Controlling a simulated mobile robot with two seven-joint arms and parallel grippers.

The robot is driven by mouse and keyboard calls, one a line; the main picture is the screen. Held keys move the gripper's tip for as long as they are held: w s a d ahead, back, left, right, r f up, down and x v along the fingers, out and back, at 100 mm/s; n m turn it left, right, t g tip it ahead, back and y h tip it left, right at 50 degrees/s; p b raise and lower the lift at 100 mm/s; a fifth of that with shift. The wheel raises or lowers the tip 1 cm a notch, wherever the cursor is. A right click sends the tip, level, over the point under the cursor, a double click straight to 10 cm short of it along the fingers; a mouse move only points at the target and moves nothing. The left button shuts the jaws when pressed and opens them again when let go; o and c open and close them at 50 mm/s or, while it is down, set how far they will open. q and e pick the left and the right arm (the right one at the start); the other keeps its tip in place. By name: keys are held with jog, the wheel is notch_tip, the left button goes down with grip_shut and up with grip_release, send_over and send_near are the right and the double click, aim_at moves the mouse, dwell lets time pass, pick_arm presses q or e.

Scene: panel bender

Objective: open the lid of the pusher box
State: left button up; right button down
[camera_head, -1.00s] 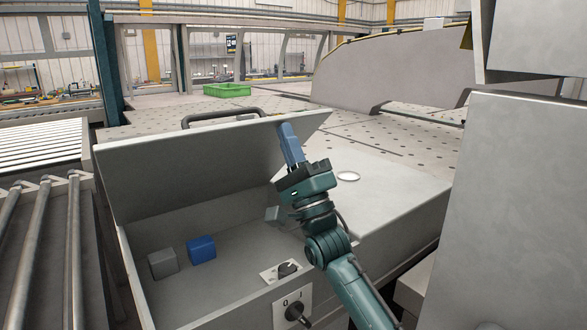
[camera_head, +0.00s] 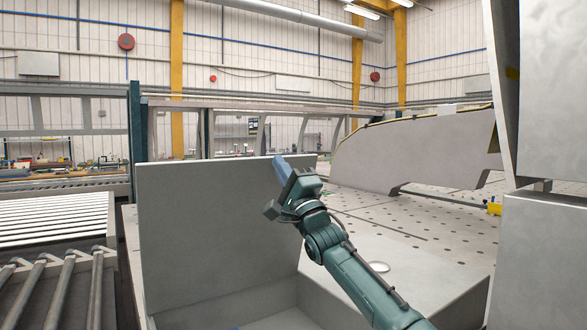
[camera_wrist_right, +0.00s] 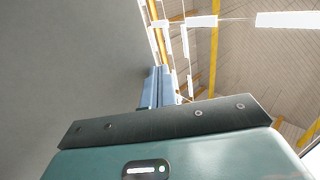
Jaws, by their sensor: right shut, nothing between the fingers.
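The pusher box (camera_head: 345,292) is at the bottom of the head view, with only part of its inside showing. Its grey lid (camera_head: 215,225) stands raised and nearly upright, its flat inner face towards me. My right gripper (camera_head: 281,165) is shut and empty, its blue fingers at the upper right part of the lid's inner side. In the right wrist view the shut fingers (camera_wrist_right: 159,85) point up beside the lid's grey face (camera_wrist_right: 70,60). I cannot tell whether they touch it. The lid's handle is hidden. My left gripper is not in view.
A perforated machine table (camera_head: 420,225) extends behind and right of the box. A large grey cabinet (camera_head: 540,255) stands close on the right. Rollers (camera_head: 55,290) and a slatted conveyor (camera_head: 60,220) lie on the left. The space above the lid is clear.

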jog(key=shift+w+a+r+g+h, duration=0.25)
jog(key=shift+w+a+g+h, duration=0.4)
jog(key=shift+w+a, duration=0.4)
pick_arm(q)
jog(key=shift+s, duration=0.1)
pick_arm(e)
jog(key=shift+w+d+r+h, duration=0.25)
jog(key=shift+w+r, duration=0.05)
jog(key=shift+w, duration=0.15)
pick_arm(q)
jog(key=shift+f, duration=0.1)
